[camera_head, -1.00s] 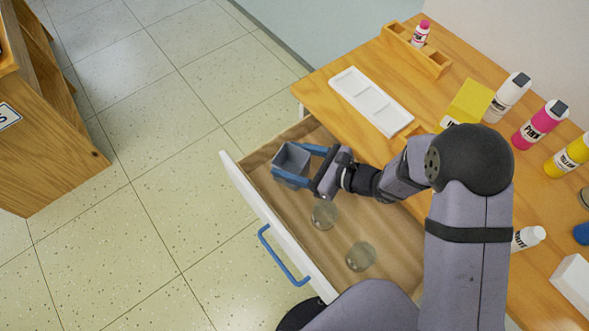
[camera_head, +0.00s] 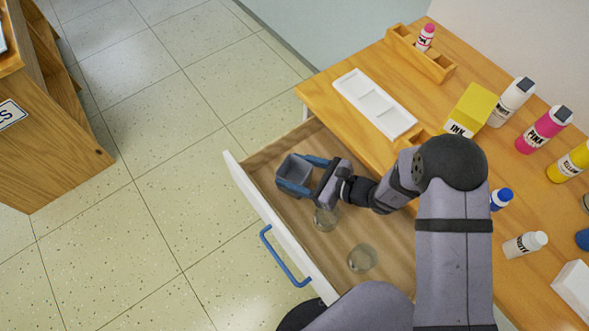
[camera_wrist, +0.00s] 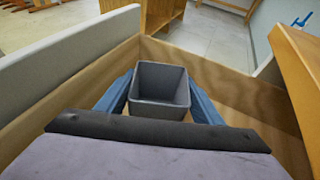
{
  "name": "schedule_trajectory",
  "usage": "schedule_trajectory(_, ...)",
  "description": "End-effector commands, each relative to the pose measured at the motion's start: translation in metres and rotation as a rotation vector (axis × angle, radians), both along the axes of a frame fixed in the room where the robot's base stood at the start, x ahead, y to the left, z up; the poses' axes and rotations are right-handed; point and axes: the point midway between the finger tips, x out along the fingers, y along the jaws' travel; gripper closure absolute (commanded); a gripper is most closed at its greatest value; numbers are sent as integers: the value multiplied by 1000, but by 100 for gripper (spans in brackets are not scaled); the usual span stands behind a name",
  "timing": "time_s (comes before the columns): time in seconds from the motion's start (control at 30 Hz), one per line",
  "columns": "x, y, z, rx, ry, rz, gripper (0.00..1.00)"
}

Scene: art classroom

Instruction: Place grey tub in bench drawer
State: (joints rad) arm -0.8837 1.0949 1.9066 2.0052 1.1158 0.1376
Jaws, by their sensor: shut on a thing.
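The grey tub (camera_head: 294,168) is a small, square, open-topped container. It sits between the blue fingers of my gripper (camera_head: 304,174), inside the outline of the open bench drawer (camera_head: 385,247), toward its far end. In the wrist view the tub (camera_wrist: 161,84) is upright and empty between both fingers (camera_wrist: 160,98), with the drawer walls around it. Its base is hidden, so I cannot tell whether it touches the drawer floor. The drawer has a white front and a blue handle (camera_head: 283,257).
Two clear round objects, one nearer my gripper (camera_head: 326,217) and one farther down (camera_head: 362,258), lie in the drawer. On the bench top are a white tray (camera_head: 375,104), a yellow ink box (camera_head: 469,110) and several paint bottles. A wooden cabinet (camera_head: 50,160) stands at left.

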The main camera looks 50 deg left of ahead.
Motion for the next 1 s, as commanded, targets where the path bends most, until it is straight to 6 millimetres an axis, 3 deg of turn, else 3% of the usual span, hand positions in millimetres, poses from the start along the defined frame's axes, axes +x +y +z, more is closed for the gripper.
schedule_trajectory(0.2, 0, 0, -4, 2, 0, 0, 69)
schedule_trajectory(0.23, 0, 0, -4, 0, 0, 0, 34)
schedule_trajectory(0.3, 0, 0, -3, 0, 0, 0, 20)
schedule_trajectory(0.77, 1, -1, 2, 0, 0, -1, 20)
schedule_trajectory(1.0, 13, -27, 15, 2, -2, -3, 20)
